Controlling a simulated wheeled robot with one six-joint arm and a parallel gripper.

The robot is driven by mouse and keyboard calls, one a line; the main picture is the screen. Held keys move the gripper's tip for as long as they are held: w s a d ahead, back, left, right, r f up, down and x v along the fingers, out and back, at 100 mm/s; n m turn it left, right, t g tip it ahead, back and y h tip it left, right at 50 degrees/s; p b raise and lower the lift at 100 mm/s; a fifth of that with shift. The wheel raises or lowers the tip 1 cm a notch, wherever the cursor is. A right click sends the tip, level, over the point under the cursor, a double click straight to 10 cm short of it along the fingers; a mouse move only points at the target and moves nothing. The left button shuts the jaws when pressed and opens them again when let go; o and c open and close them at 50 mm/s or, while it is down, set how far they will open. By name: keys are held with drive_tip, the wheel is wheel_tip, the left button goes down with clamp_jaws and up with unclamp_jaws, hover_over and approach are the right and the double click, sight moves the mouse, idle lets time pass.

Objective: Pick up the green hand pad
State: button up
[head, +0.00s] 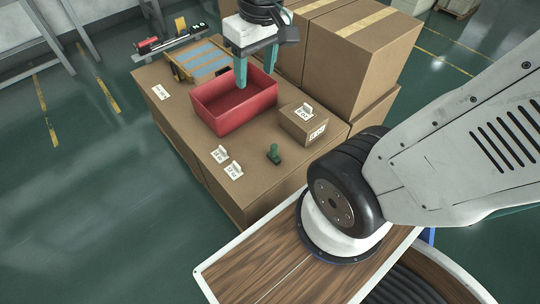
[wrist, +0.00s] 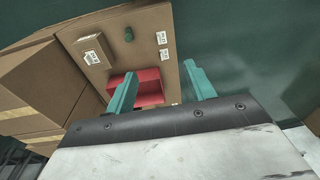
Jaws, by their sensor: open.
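The green hand pad (head: 274,154) is a small dark green piece with a knob-like top. It stands on the cardboard surface (head: 180,141) near its front edge, in front of the small box. It also shows in the wrist view (wrist: 129,34), near the top. My gripper (head: 256,76) has two teal fingers, apart and empty. It is over the red bin, behind and above the pad and well away from it. The fingers also show in the wrist view (wrist: 160,69), with the red bin partly between them.
The open red bin (head: 222,112) stands behind and left of the pad. A small cardboard box (head: 304,125) sits close to the pad on the right. Large stacked boxes (head: 362,50) rise at back right. White labels (head: 234,170) lie on the clear cardboard left of the pad.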

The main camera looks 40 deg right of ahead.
drive_tip(key=w+d+f, duration=0.3)
drive_tip(key=w+f, duration=0.5)
drive_tip(key=n+g, duration=0.1)
hover_over(274, 153)
drive_tip(key=w+d, duration=0.1)
drive_tip(key=shift+h, duration=0.3)
drive_tip(key=f, duration=3.6)
drive_tip(key=shift+w+f, duration=0.2)
drive_tip(key=shift+f, duration=0.15)
drive_tip(key=shift+s+f, duration=0.1)
drive_tip(key=shift+f, duration=3.65)
drive_tip(key=c, duration=1.1)
drive_tip(key=shift+c, duration=0.2)
